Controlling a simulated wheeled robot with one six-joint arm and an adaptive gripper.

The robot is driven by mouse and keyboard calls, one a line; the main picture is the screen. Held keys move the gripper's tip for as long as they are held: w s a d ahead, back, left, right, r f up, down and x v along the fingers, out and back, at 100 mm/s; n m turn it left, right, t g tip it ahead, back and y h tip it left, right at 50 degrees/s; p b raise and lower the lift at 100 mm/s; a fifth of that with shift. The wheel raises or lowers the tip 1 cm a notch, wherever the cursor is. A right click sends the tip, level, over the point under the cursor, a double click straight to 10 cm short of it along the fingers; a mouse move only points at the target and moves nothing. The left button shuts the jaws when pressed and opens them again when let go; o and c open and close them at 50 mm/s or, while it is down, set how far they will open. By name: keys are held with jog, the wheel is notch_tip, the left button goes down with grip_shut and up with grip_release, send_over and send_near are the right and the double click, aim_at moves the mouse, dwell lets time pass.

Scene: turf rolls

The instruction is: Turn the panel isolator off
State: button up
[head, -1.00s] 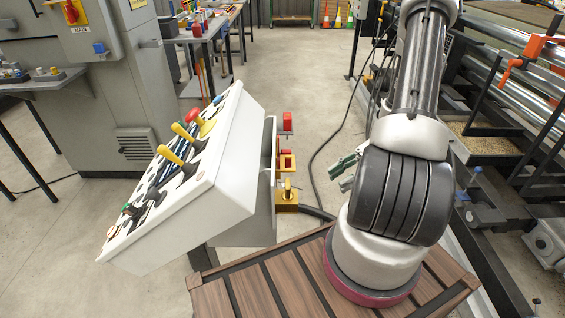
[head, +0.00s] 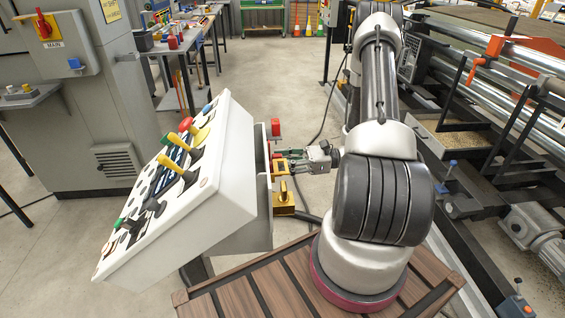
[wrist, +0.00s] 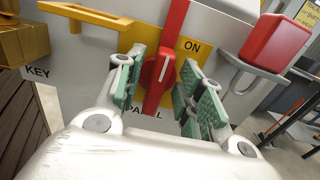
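The panel isolator (wrist: 166,62) is a red handle on a yellow plate, lettered "ON" at the upper right, with a partly hidden "PANEL" label below. Its long red bar stands nearly upright, its top leaning right towards "ON", with a white mark on the hub. My gripper (wrist: 163,84) is open, with a green-padded finger on each side of the handle. Gaps show between the pads and the handle. In the head view, my gripper (head: 312,160) is at the right side of the control console (head: 222,170), where the isolator is mostly hidden.
A red block (wrist: 277,45) on a grey loop is right of the isolator. A yellow bracket (wrist: 95,14) and a gold block (wrist: 20,42) are to the left, near "KEY". A cabinet with a separate MAIN switch (head: 44,27) stands far left. Roller machinery (head: 500,100) is at right.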

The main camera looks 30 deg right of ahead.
jog(key=shift+a, duration=0.15)
grip_shut()
jog(key=shift+n, duration=0.3)
jog(key=shift+s+a+f+n, duration=0.1)
jog(key=shift+s+f+n, duration=0.1)
jog(key=shift+n, duration=2.65)
jog(key=shift+s+a+f+n, duration=0.15)
jog(key=shift+f+n, duration=0.1)
jog(key=shift+n, duration=2.65)
jog(key=shift+s+f+n, duration=0.2)
jog(key=shift+n, duration=2.65)
